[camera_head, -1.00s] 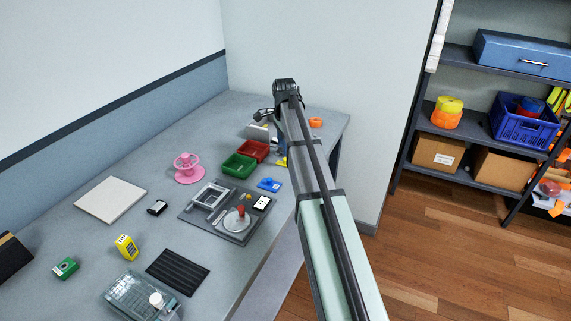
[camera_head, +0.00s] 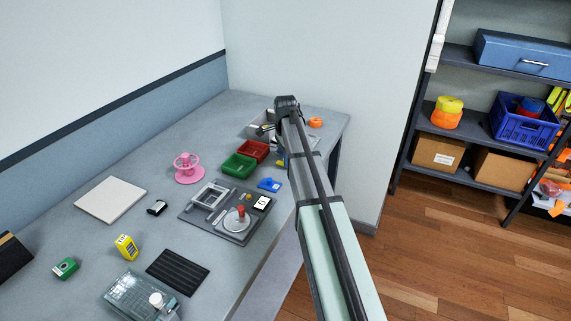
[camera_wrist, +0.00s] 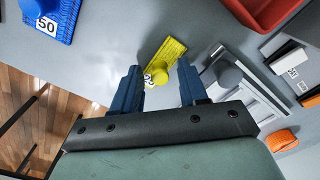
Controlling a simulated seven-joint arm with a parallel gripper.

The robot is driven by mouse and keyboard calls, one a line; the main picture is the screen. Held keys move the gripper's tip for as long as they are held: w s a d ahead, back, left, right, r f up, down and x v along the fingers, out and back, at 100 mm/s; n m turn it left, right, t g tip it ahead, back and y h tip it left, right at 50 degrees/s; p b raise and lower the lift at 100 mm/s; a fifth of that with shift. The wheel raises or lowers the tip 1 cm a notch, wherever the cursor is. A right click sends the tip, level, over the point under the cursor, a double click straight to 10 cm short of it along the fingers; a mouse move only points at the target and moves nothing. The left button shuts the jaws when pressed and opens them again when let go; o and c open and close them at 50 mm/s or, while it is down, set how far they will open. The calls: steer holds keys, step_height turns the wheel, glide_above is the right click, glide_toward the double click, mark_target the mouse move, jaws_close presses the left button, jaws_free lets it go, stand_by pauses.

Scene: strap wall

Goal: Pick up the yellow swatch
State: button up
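The yellow swatch (camera_wrist: 169,52) lies flat on the grey table in the wrist view, with a white number label at its near end. My gripper (camera_wrist: 158,68) is open, with its two blue fingers apart and nothing held between them. The swatch shows in the gap between the fingertips and beyond them, tilted up to the right. Its labelled end is close to the left finger. I cannot tell how far the fingertips are above the table. In the head view my arm hides most of the area around the gripper.
A blue swatch (camera_wrist: 62,18) labelled 50 lies at the upper left in the wrist view. A grey round knob (camera_wrist: 228,73) stands just right of the right finger. A red bin (camera_wrist: 264,14) is at the upper right. An orange object (camera_wrist: 281,140) lies at lower right.

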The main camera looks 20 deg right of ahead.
jaws_close()
stand_by(0.3)
